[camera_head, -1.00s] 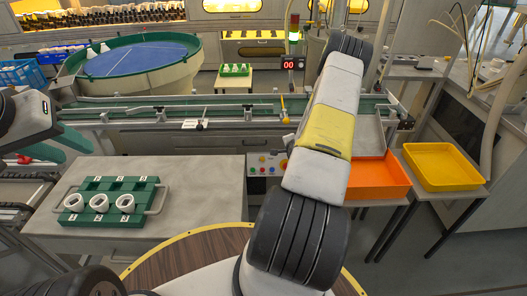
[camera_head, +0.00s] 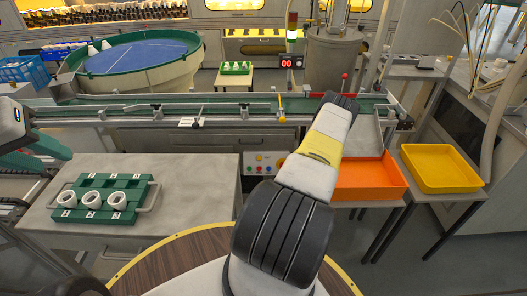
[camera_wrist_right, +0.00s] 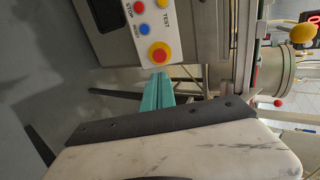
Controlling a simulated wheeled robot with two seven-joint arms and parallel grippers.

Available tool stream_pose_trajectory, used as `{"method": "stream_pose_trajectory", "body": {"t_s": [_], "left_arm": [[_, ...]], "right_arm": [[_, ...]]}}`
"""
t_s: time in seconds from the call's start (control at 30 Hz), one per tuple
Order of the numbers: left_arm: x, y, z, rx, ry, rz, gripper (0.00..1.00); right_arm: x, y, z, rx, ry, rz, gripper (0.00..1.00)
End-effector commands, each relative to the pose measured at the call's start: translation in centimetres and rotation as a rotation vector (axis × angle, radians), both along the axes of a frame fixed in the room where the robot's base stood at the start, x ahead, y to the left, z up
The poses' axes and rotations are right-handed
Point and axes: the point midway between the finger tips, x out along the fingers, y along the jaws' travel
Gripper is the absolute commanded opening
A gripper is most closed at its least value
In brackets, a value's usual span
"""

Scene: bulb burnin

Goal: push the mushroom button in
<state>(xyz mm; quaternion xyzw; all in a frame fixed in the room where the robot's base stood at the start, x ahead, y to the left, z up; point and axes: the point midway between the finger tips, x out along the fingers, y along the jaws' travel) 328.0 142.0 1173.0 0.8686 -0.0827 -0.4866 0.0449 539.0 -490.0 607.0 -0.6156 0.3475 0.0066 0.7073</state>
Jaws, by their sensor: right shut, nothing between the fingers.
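The mushroom button (camera_wrist_right: 159,53) is a red cap on a yellow ring at the end of a pale control panel in the right wrist view. In the head view the button (camera_head: 280,162) shows at the panel's right side, close beside my right arm. My right gripper (camera_wrist_right: 160,76) is shut and empty, its teal fingers pointing toward the panel. Its tips appear just below the button in the wrist view; I cannot tell whether they touch it. In the head view my right arm hides that gripper. My left gripper (camera_head: 58,163) is at the left edge, its teal fingers apart.
Blue, red and other small buttons (camera_wrist_right: 142,29) share the panel. A conveyor (camera_head: 235,112) runs behind. A grey table (camera_head: 190,180) holds a green rack (camera_head: 130,185) with white rings. Orange (camera_head: 372,190) and yellow (camera_head: 440,187) trays stand at right.

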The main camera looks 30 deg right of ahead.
Motion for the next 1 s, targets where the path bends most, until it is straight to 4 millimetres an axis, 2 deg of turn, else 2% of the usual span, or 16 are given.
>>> {"method": "stream_pose_trajectory", "body": {"t_s": [0.17,0.7,1.0], "left_arm": [[0.0,0.0,0.0,0.0,0.0,0.0,0.36],[0.0,0.0,0.0,0.0,0.0,0.0,0.36],[0.0,0.0,0.0,0.0,0.0,0.0,0.36]], "right_arm": [[1.1,-0.6,-0.7,-0.002,-0.001,0.002,0.0],[8.8,-4.8,-5.8,-0.002,0.0,0.002,0.0],[10.5,-5.8,-7.0,-0.001,0.001,0.002,0.0]]}}
